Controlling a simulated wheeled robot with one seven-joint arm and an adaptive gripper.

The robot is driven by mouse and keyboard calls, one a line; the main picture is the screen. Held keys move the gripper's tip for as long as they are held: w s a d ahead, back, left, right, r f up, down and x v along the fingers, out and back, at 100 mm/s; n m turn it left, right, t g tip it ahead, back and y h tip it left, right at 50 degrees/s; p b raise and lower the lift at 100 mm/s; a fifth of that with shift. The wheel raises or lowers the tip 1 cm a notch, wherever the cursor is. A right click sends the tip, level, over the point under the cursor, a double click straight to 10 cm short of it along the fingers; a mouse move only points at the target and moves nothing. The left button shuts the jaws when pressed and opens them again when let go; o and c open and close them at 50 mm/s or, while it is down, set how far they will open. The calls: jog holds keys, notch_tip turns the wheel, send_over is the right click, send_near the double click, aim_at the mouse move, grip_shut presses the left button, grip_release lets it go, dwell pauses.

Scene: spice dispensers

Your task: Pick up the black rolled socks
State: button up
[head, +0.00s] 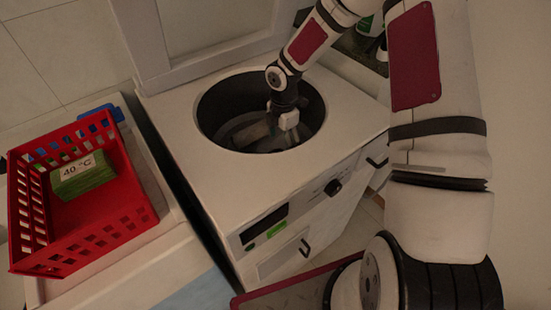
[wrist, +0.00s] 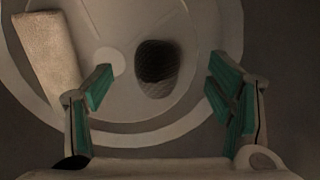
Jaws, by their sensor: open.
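The black rolled socks (wrist: 157,66) show in the wrist view as a small dark, textured bundle on the pale round floor of the drum. My gripper (wrist: 160,82) is open, with green pads on its fingers. The socks lie between the two fingers in the picture, near the fingertips, with a visible gap on each side. I cannot tell how far below the fingertips they are. In the head view my gripper (head: 283,122) is down inside the washing machine's drum (head: 215,105), and the socks cannot be made out there.
A beige folded cloth (wrist: 48,52) lies left of the left finger in the drum. The top-loading washing machine (head: 190,165) has its lid (head: 215,30) raised behind the opening. A red basket (head: 100,235) with a green block labelled 40 °C (head: 85,180) stands at left.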

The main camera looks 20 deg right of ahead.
aim_at(279, 150)
jog(key=shift+a+f, duration=0.2)
jog(key=shift+f, duration=0.8)
jog(key=shift+a+f, duration=0.15)
jog(key=shift+f, duration=0.85)
jog(key=shift+a+f, duration=0.2)
jog(key=shift+f, duration=0.8)
jog(key=c, duration=1.3)
